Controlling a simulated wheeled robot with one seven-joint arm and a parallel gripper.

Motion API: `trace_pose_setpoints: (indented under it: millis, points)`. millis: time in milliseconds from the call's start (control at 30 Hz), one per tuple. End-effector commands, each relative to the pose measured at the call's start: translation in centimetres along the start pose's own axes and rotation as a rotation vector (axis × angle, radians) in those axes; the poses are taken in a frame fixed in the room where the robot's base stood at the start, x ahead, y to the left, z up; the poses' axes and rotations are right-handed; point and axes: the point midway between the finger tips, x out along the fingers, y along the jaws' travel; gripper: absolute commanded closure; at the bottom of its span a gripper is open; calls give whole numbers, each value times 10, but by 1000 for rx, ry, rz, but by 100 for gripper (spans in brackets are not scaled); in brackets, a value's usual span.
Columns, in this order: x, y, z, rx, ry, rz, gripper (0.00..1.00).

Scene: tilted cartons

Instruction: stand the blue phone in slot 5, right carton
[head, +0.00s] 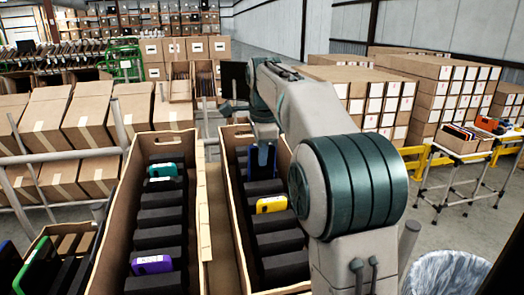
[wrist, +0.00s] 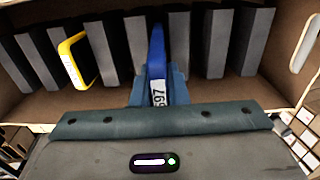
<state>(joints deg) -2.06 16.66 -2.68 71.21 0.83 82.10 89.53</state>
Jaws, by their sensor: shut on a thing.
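The blue phone (wrist: 156,50) stands upright between my gripper's fingers in the wrist view, with a white number label facing me. My gripper (wrist: 158,88) is shut on its near end. Grey dividers stand close on both sides of the phone; whether its far end touches the carton floor I cannot tell. In the head view my gripper (head: 262,160) is over the far part of the right carton (head: 238,232), and the phone is mostly hidden. A yellow phone (head: 271,204) stands in a nearer slot of the same carton; it shows left of the blue phone in the wrist view (wrist: 75,60).
The left carton (head: 203,225) stands alongside, with a teal phone (head: 163,170) and a purple phone (head: 151,265) among black dividers. A green phone (head: 36,262) is in another box at far left. My arm hides part of the right carton's right side.

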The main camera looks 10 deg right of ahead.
Motion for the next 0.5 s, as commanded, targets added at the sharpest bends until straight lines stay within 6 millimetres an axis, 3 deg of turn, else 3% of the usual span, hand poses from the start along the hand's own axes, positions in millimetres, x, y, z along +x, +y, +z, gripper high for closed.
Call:
trace_pose_setpoints:
  millis: [500]
  points:
    - [38, 0, 0, 0, 0, 1, 100]
